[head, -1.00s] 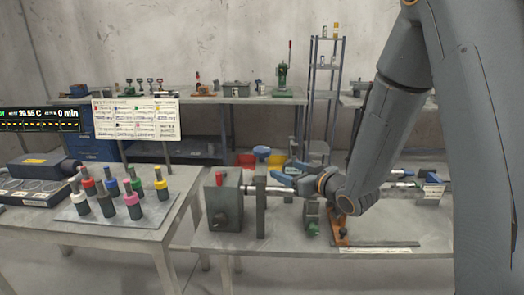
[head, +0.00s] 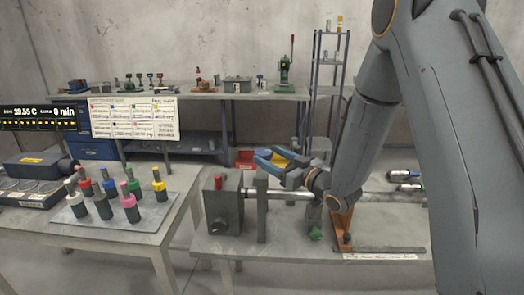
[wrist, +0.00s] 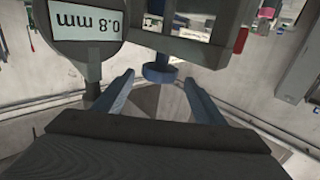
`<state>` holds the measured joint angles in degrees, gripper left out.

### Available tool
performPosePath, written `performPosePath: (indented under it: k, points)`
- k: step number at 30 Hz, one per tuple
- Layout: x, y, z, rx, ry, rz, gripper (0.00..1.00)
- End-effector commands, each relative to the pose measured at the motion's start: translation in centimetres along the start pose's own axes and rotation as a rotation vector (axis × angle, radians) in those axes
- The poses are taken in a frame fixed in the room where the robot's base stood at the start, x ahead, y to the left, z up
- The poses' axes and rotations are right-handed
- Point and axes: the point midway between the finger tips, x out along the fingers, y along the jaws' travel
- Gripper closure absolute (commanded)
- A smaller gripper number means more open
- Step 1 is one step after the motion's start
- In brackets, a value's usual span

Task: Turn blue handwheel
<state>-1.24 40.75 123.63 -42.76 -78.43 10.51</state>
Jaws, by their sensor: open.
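The blue handwheel (wrist: 160,73) is a small round knob below a grey block in the wrist view. It shows between the two fingertips of my open gripper (wrist: 159,78), with a gap on each side. I cannot tell whether it is fully between the fingers or just beyond the tips. In the head view my gripper (head: 268,157) is above the auger's grey block and shaft, pointing left. I cannot make out the handwheel there.
A round gauge (wrist: 86,22) reading 0.8 mm, upside down, is close to the left finger in the wrist view. A grey housing with a red knob (head: 218,183) stands on the bench left of the shaft (head: 290,194). Several coloured-top bottles (head: 131,206) stand on the left table.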

Motion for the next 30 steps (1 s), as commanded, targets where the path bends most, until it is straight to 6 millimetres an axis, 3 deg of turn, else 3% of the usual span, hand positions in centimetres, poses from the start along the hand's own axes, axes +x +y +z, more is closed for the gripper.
performPosePath:
  k: [9,20,27,30]
  points:
    - [4.0,-0.1,-0.1,0.0,0.0,-0.001,0.36]
    - [4.6,-0.2,0.0,0.001,-0.001,-0.002,0.36]
    - [4.6,-0.2,0.0,0.0,-0.001,-0.002,0.76]
    - [4.6,-0.2,0.0,0.001,0.0,-0.001,0.77]
